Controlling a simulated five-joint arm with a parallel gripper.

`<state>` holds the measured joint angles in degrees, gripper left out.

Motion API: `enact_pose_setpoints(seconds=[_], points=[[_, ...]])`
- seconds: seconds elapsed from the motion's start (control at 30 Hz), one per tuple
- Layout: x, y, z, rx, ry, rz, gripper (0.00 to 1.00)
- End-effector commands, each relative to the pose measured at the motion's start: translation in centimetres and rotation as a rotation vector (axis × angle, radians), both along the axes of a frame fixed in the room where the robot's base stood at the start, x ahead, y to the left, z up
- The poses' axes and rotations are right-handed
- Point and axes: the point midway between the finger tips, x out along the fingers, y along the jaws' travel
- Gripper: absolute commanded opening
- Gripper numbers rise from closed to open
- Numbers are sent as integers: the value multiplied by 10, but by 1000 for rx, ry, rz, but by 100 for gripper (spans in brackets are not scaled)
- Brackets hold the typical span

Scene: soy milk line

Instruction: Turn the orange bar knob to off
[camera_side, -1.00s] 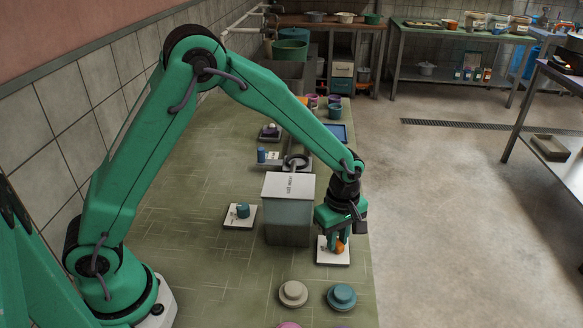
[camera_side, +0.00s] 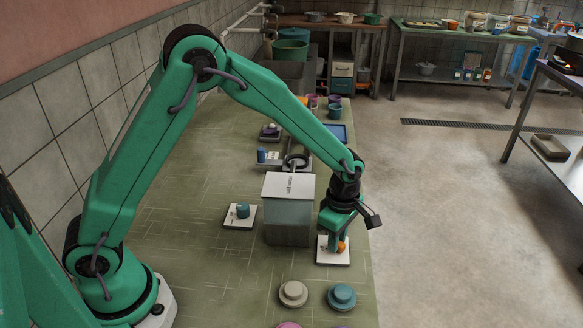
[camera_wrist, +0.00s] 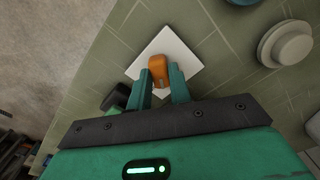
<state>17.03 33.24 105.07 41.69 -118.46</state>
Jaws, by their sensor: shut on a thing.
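The orange bar knob (camera_wrist: 158,70) stands on a square white plate (camera_wrist: 183,45) on the green work surface. My gripper (camera_wrist: 161,82) is over the plate with a finger on each side of the knob, shut on it. In the side view the knob (camera_side: 341,246) shows as a small orange patch beside my gripper (camera_side: 336,243), on the plate (camera_side: 333,260). The fingers hide part of the knob, and I cannot read any marks on the plate.
A grey box (camera_side: 288,215) stands just left of my gripper. A blue-green knob on a white plate (camera_side: 240,222) is farther left. A beige round button (camera_side: 293,293) and a teal one (camera_side: 342,296) are in front. The table's right edge is close.

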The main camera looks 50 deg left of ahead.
Motion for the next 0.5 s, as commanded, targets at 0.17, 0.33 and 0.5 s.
enact_pose_setpoints(seconds=[0.17, 0.33, 0.5], points=[[0, 0, 1, 0, 0, 168, 0], [0, 0, 1, 0, 0, 321, 0], [0, 0, 1, 0, 0, 447, 0]])
